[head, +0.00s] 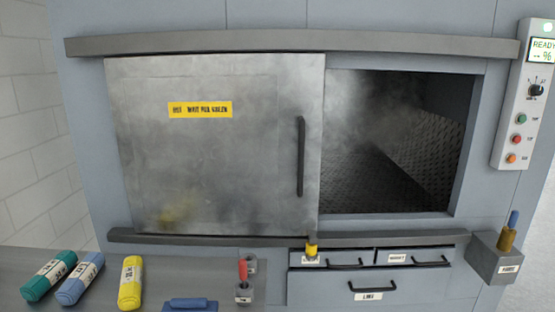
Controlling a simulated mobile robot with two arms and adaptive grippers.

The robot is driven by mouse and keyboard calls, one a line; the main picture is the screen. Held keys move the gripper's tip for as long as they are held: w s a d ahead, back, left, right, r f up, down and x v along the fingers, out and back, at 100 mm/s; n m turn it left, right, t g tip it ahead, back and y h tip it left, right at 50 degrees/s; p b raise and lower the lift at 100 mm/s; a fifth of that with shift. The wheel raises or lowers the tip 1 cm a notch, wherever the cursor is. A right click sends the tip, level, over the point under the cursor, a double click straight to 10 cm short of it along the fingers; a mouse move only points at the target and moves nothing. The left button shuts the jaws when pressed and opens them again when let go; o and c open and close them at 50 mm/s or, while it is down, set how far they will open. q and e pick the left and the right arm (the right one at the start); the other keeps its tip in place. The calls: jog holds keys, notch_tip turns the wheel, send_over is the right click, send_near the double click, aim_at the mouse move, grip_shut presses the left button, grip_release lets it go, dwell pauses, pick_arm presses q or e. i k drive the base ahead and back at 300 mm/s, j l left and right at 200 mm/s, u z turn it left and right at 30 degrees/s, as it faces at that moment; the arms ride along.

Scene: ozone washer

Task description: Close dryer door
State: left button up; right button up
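The dryer door (215,160) is a grey metal sliding panel with a yellow warning label (200,110) and a black vertical handle (300,156) near its right edge. It hangs between an upper rail (290,42) and a lower rail (220,238). It stands at the left, so the right part of the dryer opening (390,145) is uncovered. A dark chamber with a patterned metal floor and wall and some haze shows there. Neither of my grippers is in view.
A control panel (526,95) with a display and buttons is at the right. A grey bench (190,285) at lower left bears teal (50,276), blue (82,277) and yellow (131,283) rolls. Drawers (370,285) and a grey box (497,259) are below the opening.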

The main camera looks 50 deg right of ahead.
aim_at(229, 144)
jog(key=z, duration=1.15)
jog(key=i+j, duration=0.1)
jog(key=j, duration=0.6)
